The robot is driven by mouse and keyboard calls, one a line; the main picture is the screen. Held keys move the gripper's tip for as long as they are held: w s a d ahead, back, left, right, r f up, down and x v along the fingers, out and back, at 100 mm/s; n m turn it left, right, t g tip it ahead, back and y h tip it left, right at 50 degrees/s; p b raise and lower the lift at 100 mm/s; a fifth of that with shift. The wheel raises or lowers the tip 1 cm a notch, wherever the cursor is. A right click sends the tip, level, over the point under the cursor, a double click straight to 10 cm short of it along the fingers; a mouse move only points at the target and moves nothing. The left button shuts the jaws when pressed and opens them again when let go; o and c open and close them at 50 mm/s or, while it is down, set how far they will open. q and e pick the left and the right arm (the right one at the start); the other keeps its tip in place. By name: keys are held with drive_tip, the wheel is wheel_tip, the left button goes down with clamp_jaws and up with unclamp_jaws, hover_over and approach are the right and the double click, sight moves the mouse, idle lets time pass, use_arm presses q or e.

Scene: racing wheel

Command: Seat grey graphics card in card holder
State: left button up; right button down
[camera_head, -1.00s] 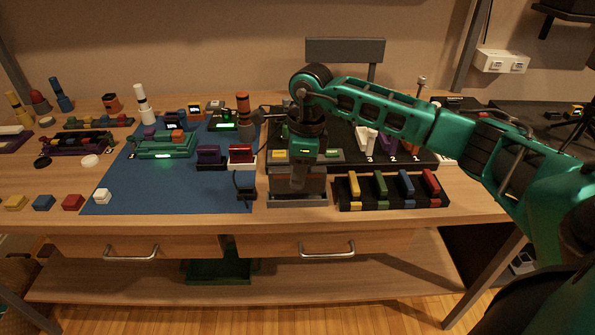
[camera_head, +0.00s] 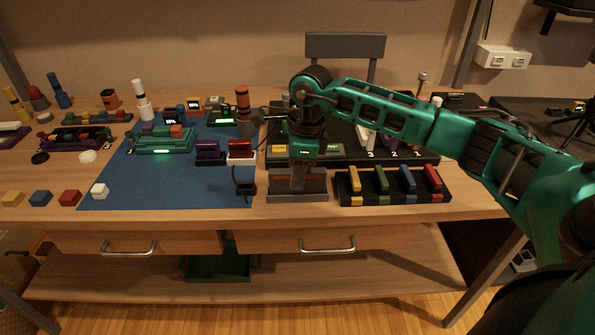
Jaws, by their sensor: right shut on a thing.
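My right gripper (camera_head: 298,185) points straight down at the front middle of the table and is shut on the grey graphics card (camera_head: 281,182). The card is a wide grey block with a reddish band, upright and partly covered by the gripper. It is at the grey card holder (camera_head: 297,198), a low base at the table's front. The card's lower edge meets the holder in this view; I cannot tell how deep it sits. My left gripper is not in view.
A black rack with yellow, green, blue and red cards (camera_head: 392,187) stands just right of the holder. A blue mat (camera_head: 180,185) with a green board (camera_head: 163,140) lies to the left. A small black stand (camera_head: 245,182) is close left. A black numbered panel (camera_head: 345,140) lies behind.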

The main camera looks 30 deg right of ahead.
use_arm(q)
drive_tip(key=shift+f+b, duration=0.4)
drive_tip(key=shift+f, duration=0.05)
use_arm(e)
drive_tip(key=shift+f, duration=0.6)
drive_tip(key=c, duration=0.8)
unclamp_jaws()
drive_tip(key=shift+c, duration=0.2)
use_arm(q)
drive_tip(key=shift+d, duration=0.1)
use_arm(e)
drive_tip(key=r, duration=0.3)
drive_tip(key=shift+d+r, duration=0.25)
drive_tip(key=shift+r, duration=0.1)
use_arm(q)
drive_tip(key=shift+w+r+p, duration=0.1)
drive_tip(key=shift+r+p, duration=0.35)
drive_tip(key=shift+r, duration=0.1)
use_arm(e)
wheel_tip(320, 180, up, 9)
drive_tip(key=shift+s+d, duration=0.4)
drive_tip(key=shift+d, duration=0.05)
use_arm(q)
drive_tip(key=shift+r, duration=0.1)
use_arm(e)
drive_tip(key=shift+a, duration=0.1)
